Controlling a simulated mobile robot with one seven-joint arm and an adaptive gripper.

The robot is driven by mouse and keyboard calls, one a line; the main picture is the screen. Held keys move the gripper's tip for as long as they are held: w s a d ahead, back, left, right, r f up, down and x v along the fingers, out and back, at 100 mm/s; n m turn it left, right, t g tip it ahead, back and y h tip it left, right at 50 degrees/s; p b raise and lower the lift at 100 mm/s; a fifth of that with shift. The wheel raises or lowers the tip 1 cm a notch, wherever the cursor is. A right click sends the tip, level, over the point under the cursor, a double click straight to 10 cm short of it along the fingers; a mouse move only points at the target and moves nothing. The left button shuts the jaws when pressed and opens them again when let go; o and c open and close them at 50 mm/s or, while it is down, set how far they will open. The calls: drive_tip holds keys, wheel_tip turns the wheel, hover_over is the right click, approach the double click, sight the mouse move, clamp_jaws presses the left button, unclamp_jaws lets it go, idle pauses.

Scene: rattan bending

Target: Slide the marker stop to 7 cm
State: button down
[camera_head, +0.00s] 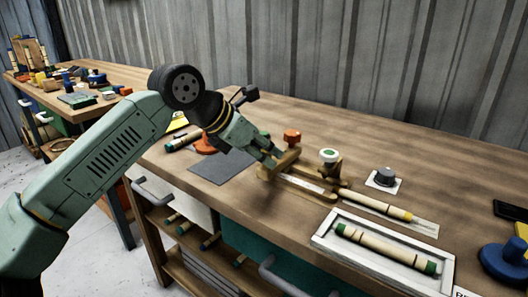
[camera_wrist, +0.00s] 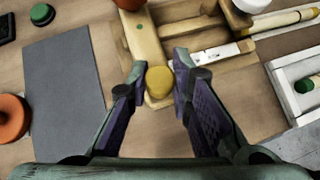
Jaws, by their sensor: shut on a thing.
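A wooden measuring jig (camera_head: 318,196) stands on the bench with a white ruler strip (camera_wrist: 215,56) along it. A yellow round knob (camera_wrist: 159,80), which seems to belong to the marker stop, sits at the near end of a wooden bar (camera_wrist: 144,42) with a green dot. My gripper (camera_head: 276,160) reaches down to the left end of the jig. The knob is hidden in the head view, and the ruler's numbers are too small to read.
A white-and-green knob (camera_head: 329,156) stands on the jig's right part, and an orange knob (camera_head: 292,137) behind it. A rattan pole (camera_head: 375,207) extends right. A white tray (camera_head: 330,244) with another pole lies in front. A grey mat (camera_head: 222,168) lies left.

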drive_tip(key=shift+s+d+f+b, duration=0.15)
drive_tip(key=shift+s+d+b, duration=0.55)
drive_tip(key=shift+d, duration=0.3)
drive_tip(key=shift+s+d, duration=0.15)
drive_tip(key=shift+d, duration=0.05)
drive_tip(key=c, duration=1.4)
unclamp_jaws()
drive_tip(key=shift+r, duration=0.2)
drive_tip(key=shift+a, duration=0.1)
drive_tip(key=v, duration=1.2)
